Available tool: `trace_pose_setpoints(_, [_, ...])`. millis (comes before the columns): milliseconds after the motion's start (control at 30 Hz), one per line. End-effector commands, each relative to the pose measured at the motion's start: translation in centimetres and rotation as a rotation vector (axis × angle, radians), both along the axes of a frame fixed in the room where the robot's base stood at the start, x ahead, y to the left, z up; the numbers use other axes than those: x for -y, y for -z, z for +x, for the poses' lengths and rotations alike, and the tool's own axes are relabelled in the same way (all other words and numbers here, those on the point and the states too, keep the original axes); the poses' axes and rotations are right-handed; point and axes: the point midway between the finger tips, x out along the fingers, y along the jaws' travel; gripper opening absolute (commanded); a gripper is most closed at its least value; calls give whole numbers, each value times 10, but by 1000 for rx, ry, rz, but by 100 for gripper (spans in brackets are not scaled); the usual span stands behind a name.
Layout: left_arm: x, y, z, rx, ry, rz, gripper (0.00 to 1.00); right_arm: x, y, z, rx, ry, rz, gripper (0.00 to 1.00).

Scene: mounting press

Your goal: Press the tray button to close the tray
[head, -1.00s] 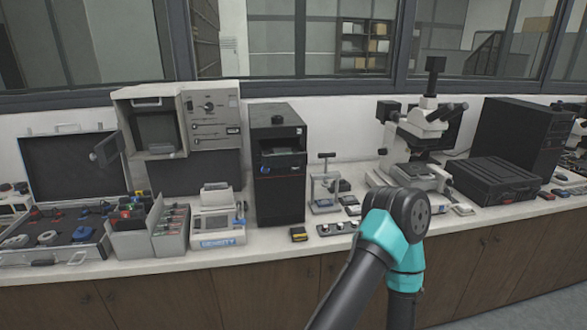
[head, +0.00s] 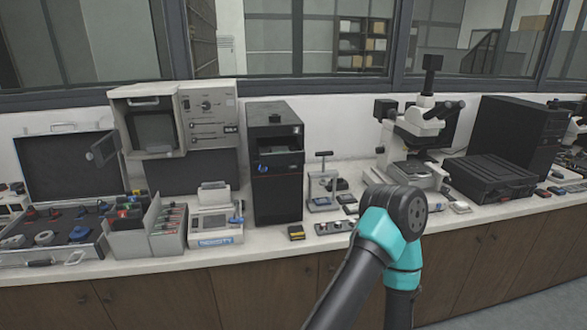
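A black upright tower unit (head: 276,195) stands on the bench near the middle of the head view. Its upper front has a recessed opening (head: 281,151) with a lighter, flat surface inside, possibly the tray. A small blue spot (head: 263,168) lies just below the opening at its left, possibly a button; it is too small to tell for sure. Neither of my grippers is in view. One teal and black arm of mine rises from the bottom edge right of centre, in front of the bench and apart from the tower.
A small hand press (head: 322,183) stands right of the tower, and a small yellow-black item (head: 296,232) lies in front. A label device (head: 214,222) is at the left, a microscope (head: 418,130) at the right. The bench front edge before the tower is mostly clear.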

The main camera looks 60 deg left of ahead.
Motion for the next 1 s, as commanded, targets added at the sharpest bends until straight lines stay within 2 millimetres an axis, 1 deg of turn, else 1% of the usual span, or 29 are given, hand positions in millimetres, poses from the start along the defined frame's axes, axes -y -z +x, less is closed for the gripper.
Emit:
trace_pose_setpoints(33, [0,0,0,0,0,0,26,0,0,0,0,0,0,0])
trace_pose_setpoints(300, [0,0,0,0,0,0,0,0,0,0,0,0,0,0])
trace_pose_setpoints(1000, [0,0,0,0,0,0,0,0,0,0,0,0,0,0])
